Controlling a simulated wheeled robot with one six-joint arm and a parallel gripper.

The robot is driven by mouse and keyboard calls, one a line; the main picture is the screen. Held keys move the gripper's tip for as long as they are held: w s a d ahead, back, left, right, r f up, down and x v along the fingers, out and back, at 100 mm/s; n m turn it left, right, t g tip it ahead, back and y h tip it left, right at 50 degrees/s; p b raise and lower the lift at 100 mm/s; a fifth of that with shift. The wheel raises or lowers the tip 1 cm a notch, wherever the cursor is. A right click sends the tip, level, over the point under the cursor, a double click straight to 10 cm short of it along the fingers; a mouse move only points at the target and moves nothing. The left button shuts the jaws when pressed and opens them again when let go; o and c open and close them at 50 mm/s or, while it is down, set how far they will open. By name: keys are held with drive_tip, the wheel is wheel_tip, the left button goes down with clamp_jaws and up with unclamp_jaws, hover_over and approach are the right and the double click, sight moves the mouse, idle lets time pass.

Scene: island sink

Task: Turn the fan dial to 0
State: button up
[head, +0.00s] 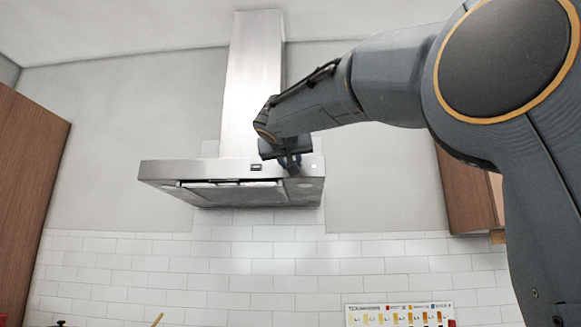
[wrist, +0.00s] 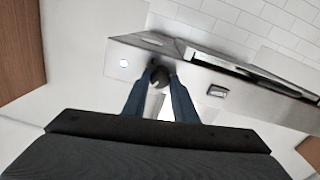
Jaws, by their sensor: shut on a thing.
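The fan dial (wrist: 160,77) is a small dark round knob on the front edge of the steel range hood (wrist: 275,84). In the wrist view my gripper (wrist: 161,84) has its two blue fingers shut on the dial, one on each side. In the head view the hood (head: 165,170) is on the wall, and my gripper (head: 290,163) is at the right part of its front edge. My gripper and arm hide the dial there. I cannot read the dial's setting or any marks around it.
Wooden cabinets flank the hood, left (head: 28,190) and right (head: 468,195). White tile and open wall lie between.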

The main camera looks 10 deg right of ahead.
drive_tip(key=n+b, duration=0.1)
drive_tip(key=n, duration=0.5)
drive_tip(key=shift+b, duration=0.3)
idle(0.4)
drive_tip(key=o, duration=1)
drive_tip(key=shift+o, duration=0.2)
drive_tip(key=shift+a, duration=0.1)
drive_tip(key=b+v, duration=0.2)
drive_tip(key=v, duration=0.5)
drive_tip(key=shift+s+b, duration=0.3)
drive_tip(key=shift+s, duration=0.1)
drive_tip(key=shift+a+f, duration=0.1)
